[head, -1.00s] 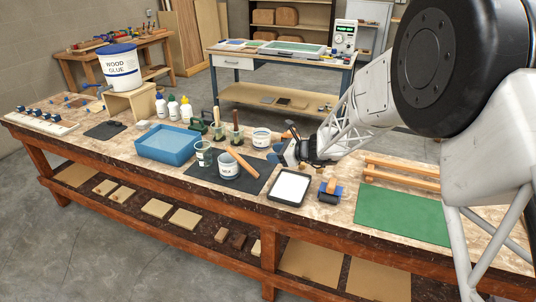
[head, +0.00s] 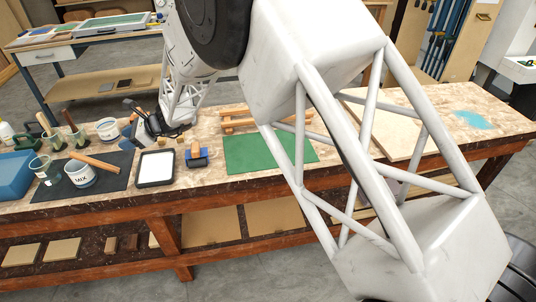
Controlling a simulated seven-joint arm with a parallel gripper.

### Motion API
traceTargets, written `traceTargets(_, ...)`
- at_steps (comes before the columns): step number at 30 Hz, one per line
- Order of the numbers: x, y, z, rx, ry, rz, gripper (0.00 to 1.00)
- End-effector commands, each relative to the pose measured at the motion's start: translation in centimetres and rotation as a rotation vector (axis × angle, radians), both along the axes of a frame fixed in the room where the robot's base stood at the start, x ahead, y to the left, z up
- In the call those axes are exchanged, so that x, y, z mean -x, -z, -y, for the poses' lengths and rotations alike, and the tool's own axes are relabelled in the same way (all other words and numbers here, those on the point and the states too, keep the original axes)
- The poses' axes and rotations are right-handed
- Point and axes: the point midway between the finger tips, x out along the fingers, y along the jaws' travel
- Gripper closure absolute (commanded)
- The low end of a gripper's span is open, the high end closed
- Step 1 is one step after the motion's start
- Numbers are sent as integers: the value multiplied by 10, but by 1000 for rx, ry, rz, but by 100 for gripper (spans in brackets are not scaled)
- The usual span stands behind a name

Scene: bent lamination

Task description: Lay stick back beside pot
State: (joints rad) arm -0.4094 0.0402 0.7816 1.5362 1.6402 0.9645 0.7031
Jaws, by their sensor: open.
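The wooden stick (head: 96,162) shows at the left, slanting over the upper rim of the white pot marked MIX (head: 81,179). I cannot tell whether it rests on the rim or lies behind it. The pot stands upright on a dark mat (head: 115,178). My gripper (head: 140,124) is open, above the bench to the right of the stick and apart from it. Its fingertips are small and partly hidden by my own wrist.
Glass jars (head: 41,168), a blue tray (head: 12,177) and a white can (head: 107,129) crowd the left. A black-rimmed white tray (head: 156,168), a blue-and-wood tool (head: 197,157) and a green mat (head: 255,152) lie rightward. The bench's right end looks mostly clear.

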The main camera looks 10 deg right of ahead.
Motion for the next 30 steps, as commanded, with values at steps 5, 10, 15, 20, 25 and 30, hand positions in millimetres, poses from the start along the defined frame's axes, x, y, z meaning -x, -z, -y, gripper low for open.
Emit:
traceTargets(5, 3, -8, 7, 12, -12, 21, 55)
traceTargets(10, 17, -30, 33, 63, -61, 94, 55)
traceTargets(15, 45, -65, 78, 155, -148, 222, 55)
traceTargets(20, 82, -97, 131, 266, -252, 359, 55)
traceTargets(25, 126, -125, 187, 392, -368, 500, 55)
traceTargets(30, 175, -145, 244, 524, -488, 625, 55)
